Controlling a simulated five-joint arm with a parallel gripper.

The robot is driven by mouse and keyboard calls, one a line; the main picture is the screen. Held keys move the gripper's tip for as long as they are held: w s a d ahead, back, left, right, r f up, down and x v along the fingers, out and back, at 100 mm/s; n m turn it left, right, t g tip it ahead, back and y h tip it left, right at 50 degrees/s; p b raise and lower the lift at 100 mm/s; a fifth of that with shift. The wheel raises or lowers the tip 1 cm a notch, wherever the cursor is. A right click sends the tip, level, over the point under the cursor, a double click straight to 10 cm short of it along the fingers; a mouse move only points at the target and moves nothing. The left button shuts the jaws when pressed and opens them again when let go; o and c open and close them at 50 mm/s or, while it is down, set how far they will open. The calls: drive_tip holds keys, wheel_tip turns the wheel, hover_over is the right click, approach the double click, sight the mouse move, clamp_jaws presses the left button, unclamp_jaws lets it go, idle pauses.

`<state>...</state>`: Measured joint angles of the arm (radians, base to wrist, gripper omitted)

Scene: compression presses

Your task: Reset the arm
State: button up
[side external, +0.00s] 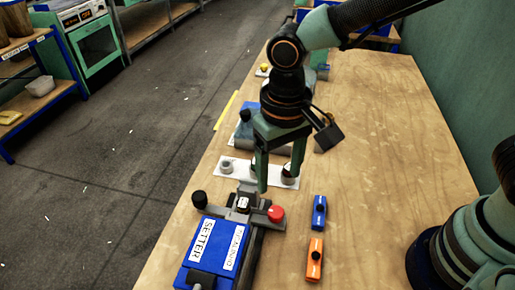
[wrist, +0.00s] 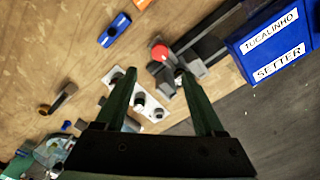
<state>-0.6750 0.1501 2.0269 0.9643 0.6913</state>
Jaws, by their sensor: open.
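My gripper (side external: 279,180) hangs from my arm over the wooden table, with its fingers pointing down. It is above the area between a white strip and the blue press. In the wrist view my gripper (wrist: 163,88) shows two green fingers spread apart with nothing held between them. The blue press labelled SETTER (side external: 208,248) stands at the near left of the table, with a red knob (side external: 276,213) and a black knob (side external: 200,199) at its far end. It also shows at the upper right of the wrist view (wrist: 262,38).
A white strip (side external: 231,178) with small round grey parts lies behind the press. A blue block (side external: 319,213) and an orange block (side external: 315,259) lie to its right. A blue-grey device is partly hidden behind my gripper. The table's right side (side external: 400,140) is clear.

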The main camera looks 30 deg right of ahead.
drive_tip(key=shift+r, duration=0.85)
drive_tip(key=d+r+t, duration=0.2)
drive_tip(key=d+r, duration=0.2)
drive_tip(key=d, duration=0.7)
drive_tip(key=d+r+t, duration=0.3)
drive_tip(key=d+r, duration=0.1)
drive_tip(key=d, duration=0.7)
drive_tip(key=shift+d+r+t, duration=0.25)
drive_tip(key=shift+d+t, duration=0.05)
drive_tip(key=shift+d, duration=0.1)
